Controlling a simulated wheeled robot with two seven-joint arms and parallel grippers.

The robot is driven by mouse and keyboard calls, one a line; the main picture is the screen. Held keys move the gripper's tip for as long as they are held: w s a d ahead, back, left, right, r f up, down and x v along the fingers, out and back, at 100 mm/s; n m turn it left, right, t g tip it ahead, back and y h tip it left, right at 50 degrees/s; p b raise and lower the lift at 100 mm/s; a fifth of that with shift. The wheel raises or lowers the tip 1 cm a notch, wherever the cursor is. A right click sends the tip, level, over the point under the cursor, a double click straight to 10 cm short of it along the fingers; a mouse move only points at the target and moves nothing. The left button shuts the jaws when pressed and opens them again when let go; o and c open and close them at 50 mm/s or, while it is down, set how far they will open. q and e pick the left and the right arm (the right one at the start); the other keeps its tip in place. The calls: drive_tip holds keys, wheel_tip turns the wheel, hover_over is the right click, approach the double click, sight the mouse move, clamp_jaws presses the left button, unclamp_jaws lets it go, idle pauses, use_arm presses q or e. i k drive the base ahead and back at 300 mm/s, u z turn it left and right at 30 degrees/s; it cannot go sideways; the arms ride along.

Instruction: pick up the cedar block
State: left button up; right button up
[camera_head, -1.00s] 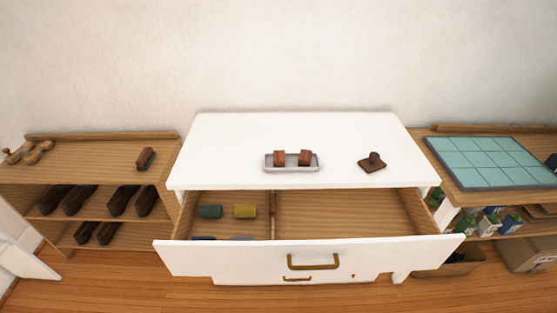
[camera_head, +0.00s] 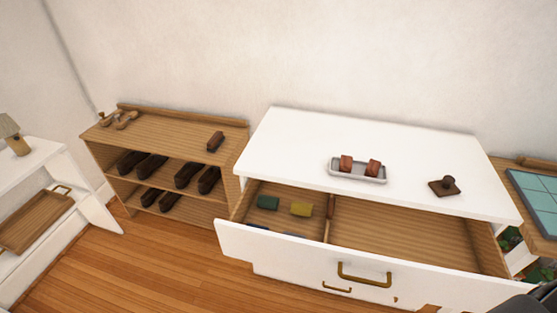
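Two small reddish-brown blocks sit side by side in a pale tray (camera_head: 358,180) on the white dresser top: a left one (camera_head: 346,163) and a right one (camera_head: 373,167). They look like cedar, but I cannot confirm the wood. A brown block-like piece, perhaps a brush (camera_head: 215,141), lies on the wooden shoe rack. Neither gripper shows. A dark shape in the lower right corner is probably part of my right arm.
The dresser's drawer (camera_head: 270,241) is open, holding a green roll (camera_head: 268,202) and a yellow roll (camera_head: 301,209). A dark knobbed piece (camera_head: 445,186) is on the dresser top. The shoe rack (camera_head: 172,144) stands left. Floor (camera_head: 150,270) before it is clear.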

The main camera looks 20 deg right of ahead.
sight(346, 162)
drive_tip(key=u, duration=1.4)
drive_tip(key=k, duration=0.7)
drive_tip(key=z, duration=1.85)
